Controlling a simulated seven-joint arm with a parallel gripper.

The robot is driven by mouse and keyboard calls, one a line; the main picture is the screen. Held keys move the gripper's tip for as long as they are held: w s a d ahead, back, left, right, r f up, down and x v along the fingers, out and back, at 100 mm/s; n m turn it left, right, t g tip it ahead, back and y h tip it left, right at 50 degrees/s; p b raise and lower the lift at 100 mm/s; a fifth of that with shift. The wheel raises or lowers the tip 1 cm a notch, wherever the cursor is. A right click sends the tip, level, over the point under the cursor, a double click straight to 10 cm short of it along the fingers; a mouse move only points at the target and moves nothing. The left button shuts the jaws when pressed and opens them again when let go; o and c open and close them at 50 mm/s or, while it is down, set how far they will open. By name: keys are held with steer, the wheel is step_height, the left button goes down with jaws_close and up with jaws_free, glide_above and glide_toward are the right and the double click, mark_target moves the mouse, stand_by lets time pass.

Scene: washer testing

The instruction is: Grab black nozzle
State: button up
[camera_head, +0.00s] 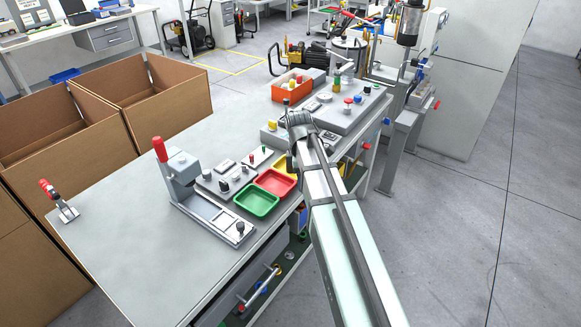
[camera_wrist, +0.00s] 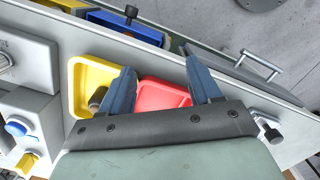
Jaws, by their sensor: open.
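A small dark cylindrical part (camera_wrist: 97,98) lies in the yellow tray (camera_wrist: 77,76), just left of my gripper's left finger. It looks like the black nozzle, though its shape is hard to make out. My gripper (camera_wrist: 160,61) is open and empty, its two blue fingers spread above the trays. The left finger is over the yellow tray's right side, and the right finger is at the right end of the red tray (camera_wrist: 160,93). In the head view the yellow tray (camera_head: 284,161) is partly hidden, and I cannot make out the fingertips or the dark part.
A green tray (camera_head: 257,201) sits beside the red one at the workbench edge. A lever press (camera_head: 178,170) and a grey control panel (camera_head: 225,180) stand to the left. An orange bin (camera_head: 291,88) is at the back.

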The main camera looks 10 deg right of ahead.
steer(key=w+a+r+n+y, duration=0.1)
steer(key=w+a+r+n, duration=0.15)
steer(key=w+r, duration=0.85)
steer(key=f, duration=0.9)
steer(key=shift+w+d+f, duration=0.15)
steer(key=shift+w+d, duration=0.1)
steer(key=shift+w, duration=0.1)
steer(key=shift+s+d+f, duration=0.1)
steer(key=shift+s+f, duration=0.05)
steer(key=shift+f, duration=2.5)
steer(key=c, duration=1.1)
steer(key=shift+r, duration=0.1)
steer(key=shift+c, duration=0.2)
